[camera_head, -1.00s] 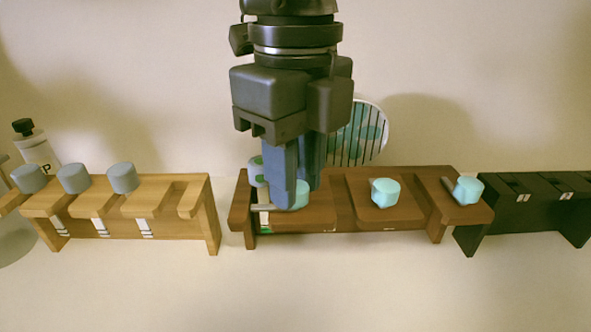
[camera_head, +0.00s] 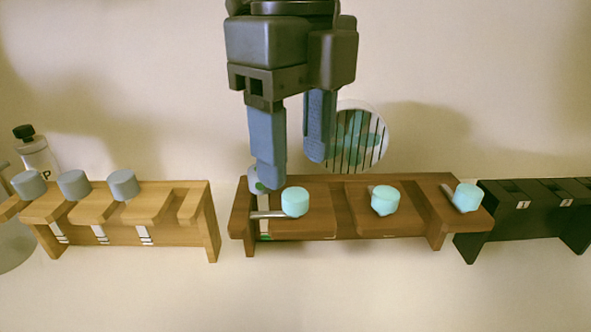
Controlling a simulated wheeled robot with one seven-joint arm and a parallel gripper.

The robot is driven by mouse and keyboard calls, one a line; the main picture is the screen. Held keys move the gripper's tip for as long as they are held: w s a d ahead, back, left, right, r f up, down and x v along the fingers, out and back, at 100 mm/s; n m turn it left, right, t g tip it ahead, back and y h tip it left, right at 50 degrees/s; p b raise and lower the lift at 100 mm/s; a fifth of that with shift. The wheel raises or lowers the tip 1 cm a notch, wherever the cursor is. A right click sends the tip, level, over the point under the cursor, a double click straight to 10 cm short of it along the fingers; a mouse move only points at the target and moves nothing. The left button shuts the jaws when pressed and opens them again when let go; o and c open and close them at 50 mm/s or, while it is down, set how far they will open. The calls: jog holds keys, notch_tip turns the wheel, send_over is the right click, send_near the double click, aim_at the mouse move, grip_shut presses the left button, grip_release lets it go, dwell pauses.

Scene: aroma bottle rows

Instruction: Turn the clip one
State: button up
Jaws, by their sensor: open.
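A dark brown wooden rack (camera_head: 340,238) stands in the middle with several caps on it. Its left teal cap (camera_head: 295,201) has a thin pale metal bar (camera_head: 267,214), possibly the clip, sticking out to its left. A middle teal cap (camera_head: 385,200) and a right teal cap (camera_head: 467,197) sit farther along. My gripper (camera_head: 294,171) is open and empty, its fingers spread above and behind the left teal cap. Its left finger partly hides a grey cap with a green mark (camera_head: 256,187) at the rack's left end.
A light wooden rack (camera_head: 185,235) with grey caps (camera_head: 123,184) stands at left. A black rack (camera_head: 530,213) adjoins at right. A white bottle with a black cap (camera_head: 38,155) and a round striped holder (camera_head: 357,138) stand behind. The front surface is clear.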

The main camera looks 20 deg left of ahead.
aim_at(295, 193)
jog(key=shift+r, duration=1.95)
